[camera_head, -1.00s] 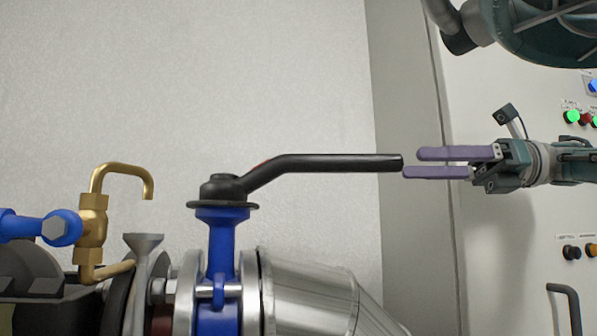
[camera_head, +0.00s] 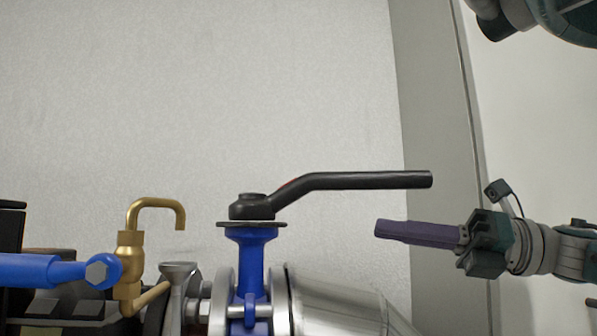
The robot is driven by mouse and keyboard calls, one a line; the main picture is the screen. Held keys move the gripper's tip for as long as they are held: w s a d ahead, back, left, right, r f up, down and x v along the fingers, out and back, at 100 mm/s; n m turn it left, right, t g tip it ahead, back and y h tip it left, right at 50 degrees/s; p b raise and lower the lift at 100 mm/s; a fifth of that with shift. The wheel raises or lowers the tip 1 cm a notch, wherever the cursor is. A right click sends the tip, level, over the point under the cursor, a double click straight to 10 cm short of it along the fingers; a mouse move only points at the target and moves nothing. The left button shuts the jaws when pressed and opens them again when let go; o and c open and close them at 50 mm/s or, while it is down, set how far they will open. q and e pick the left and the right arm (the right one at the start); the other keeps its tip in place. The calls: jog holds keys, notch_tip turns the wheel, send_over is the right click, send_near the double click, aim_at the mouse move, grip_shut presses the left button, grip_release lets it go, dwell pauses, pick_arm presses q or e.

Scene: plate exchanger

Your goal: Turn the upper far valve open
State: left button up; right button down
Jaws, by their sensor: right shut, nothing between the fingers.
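The valve (camera_head: 250,260) has a blue body and a black lever handle (camera_head: 365,180). The lever rises from its hub and reaches out to the right, ending in a free tip. My right gripper (camera_head: 378,229) has purple fingers and comes in from the right. Its fingers are together with nothing between them, pointing left. In the picture they lie below the outer part of the lever, with a visible gap. Their depth relative to the lever is hard to tell. My left gripper is not in view.
A brass tap (camera_head: 130,255) with a curved spout stands left of the valve. A blue bar (camera_head: 45,270) reaches toward it. A silver pipe (camera_head: 335,303) and flanges lie below the lever. The pale wall (camera_head: 200,90) behind is bare.

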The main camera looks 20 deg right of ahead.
jog(key=s+r+m+t+h+p, duration=0.25)
jog(key=s+m+t+h, duration=0.2)
jog(key=s+m, duration=0.4)
jog(key=s+r+m+t+h+p, duration=0.1)
jog(key=s+m+t+h+p, duration=0.2)
jog(key=s+m+h, duration=0.5)
jog(key=m+y+p, duration=0.1)
jog(key=y+p, duration=0.1)
jog(key=p, duration=0.2)
send_near(376, 183)
jog(key=w+a, duration=0.2)
jog(key=a, duration=0.2)
jog(key=shift+w+d+r+p, duration=0.35)
jog(key=shift+w+d+p, duration=0.1)
jog(key=shift+w, duration=0.15)
jog(key=shift+w+d+r+p, duration=0.35)
jog(key=shift+w+d, duration=0.1)
jog(key=shift+w, duration=0.15)
jog(key=shift+w+d+f, duration=0.15)
jog(key=shift+w+d, duration=0.05)
jog(key=shift+w, duration=0.2)
